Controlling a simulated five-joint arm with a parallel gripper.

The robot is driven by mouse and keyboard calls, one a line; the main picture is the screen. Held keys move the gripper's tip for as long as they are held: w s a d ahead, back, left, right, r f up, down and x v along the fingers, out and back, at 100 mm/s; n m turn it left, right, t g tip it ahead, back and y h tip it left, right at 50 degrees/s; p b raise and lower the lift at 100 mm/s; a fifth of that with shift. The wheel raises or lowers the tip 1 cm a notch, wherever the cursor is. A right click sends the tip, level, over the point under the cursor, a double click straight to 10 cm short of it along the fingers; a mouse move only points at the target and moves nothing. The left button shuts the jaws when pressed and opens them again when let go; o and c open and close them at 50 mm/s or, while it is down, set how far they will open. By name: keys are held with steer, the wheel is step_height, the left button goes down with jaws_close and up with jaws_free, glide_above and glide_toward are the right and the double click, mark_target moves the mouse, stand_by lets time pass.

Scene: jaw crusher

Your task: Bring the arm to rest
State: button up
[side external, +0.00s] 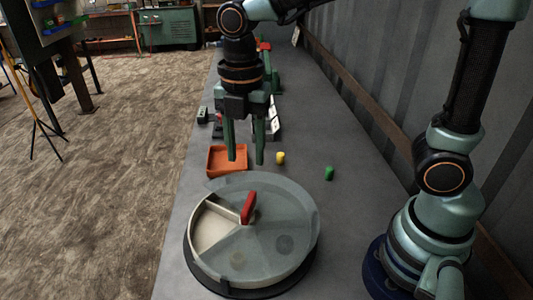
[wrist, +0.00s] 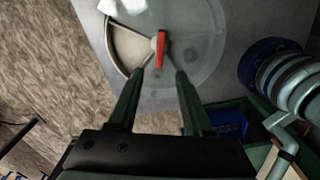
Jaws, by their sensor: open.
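My gripper (side external: 245,158) is open and empty, with its two green fingers pointing down above the grey bench. In the side external view it hangs behind the round container, near the orange tray. In the wrist view the gripper (wrist: 160,82) shows its two fingers apart with nothing between them. My arm reaches over the bench from its base at the right.
A round container (side external: 290,203) with a clear lid and red handle (side external: 248,207) stands in front on the bench (side external: 345,230). An orange tray (side external: 213,161), yellow cylinder (side external: 280,158) and green cylinder (side external: 329,173) lie behind it. A wall (side external: 390,90) runs along the right.

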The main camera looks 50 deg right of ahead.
steer(key=s+d+r+m+t, duration=0.1)
steer(key=d+m+t, duration=0.1)
steer(key=d+m, duration=0.4)
steer(key=s+d+r+m+t, duration=0.2)
steer(key=d+m, duration=0.4)
steer(key=m, duration=1.1)
steer(key=shift+s+r+t, duration=0.15)
steer(key=shift+r+t, duration=0.1)
steer(key=shift+t, duration=0.55)
